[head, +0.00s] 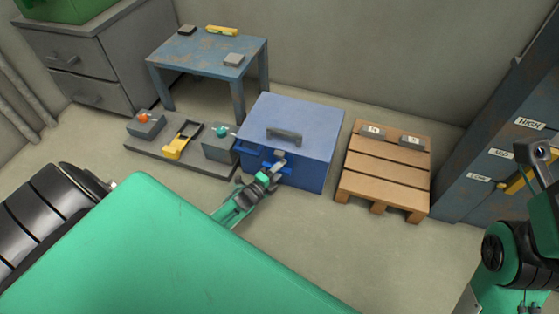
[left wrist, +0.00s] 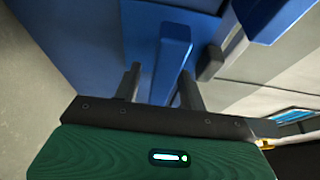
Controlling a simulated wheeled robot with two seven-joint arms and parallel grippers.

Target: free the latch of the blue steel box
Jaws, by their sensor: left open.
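The blue steel box (head: 300,125) stands shut on the floor in the middle of the head view, with a dark handle on its lid. My left gripper (head: 272,172) is at its front face, jaws open. In the left wrist view the two dark fingers (left wrist: 160,82) stand apart on either side of a raised blue bar (left wrist: 173,52), which seems to be the latch lever. I cannot tell whether either finger touches it. In the head view the gripper hides most of the latch area. My right arm shows at the right edge, but its fingers do not.
Left of the box is a low grey platform (head: 188,163) with an orange-topped block, a teal-topped block and a yellow-handled piece. A worn blue table (head: 200,50) stands behind. A wooden pallet (head: 385,175) lies right of the box, then a tall labelled cabinet (head: 480,165).

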